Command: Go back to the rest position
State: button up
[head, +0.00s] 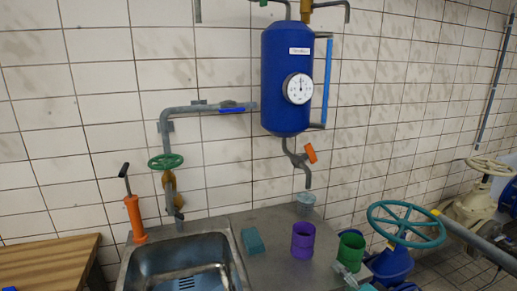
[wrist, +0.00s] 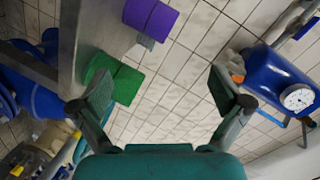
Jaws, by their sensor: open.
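My gripper (wrist: 161,106) is open and empty in the wrist view, its two grey fingers spread wide with the tiled wall behind the gap. In the head view a small part of my gripper (head: 352,277) shows at the bottom edge, by the green cup (head: 350,251). In the wrist view the green cup (wrist: 112,78) is beyond the left finger, outside the gap. I cannot tell whether they touch. The purple cup (head: 303,240) stands upright on the steel counter (head: 270,270), left of the green one.
A sink (head: 185,265) and a teal block (head: 252,241) are left of the cups. A grey cup (head: 305,203) stands beneath the outlet of the blue tank (head: 286,80). A teal handwheel (head: 405,224) rises to the right. An orange hand pump (head: 135,217) stands beside the sink.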

jog(key=s+a+f+n+h, duration=0.1)
jog(key=s+f+h, duration=0.1)
jog(key=s+f, duration=0.5)
jog(key=s+a+f+h, duration=0.1)
jog(key=s+f, duration=0.3)
jog(key=s, duration=0.6)
jog(key=s+a+f+n+h, duration=0.1)
jog(key=s+f+h, duration=0.1)
jog(key=s+f, duration=0.5)
jog(key=s+r+n, duration=0.3)
jog(key=s+r, duration=0.2)
jog(key=s, duration=0.8)
jog(key=s+a+r+n, duration=0.1)
jog(key=s+r+n, duration=0.2)
jog(key=s, duration=1)
notch_tip(320, 180, up, 2)
jog(key=shift+s+a+r, duration=0.15)
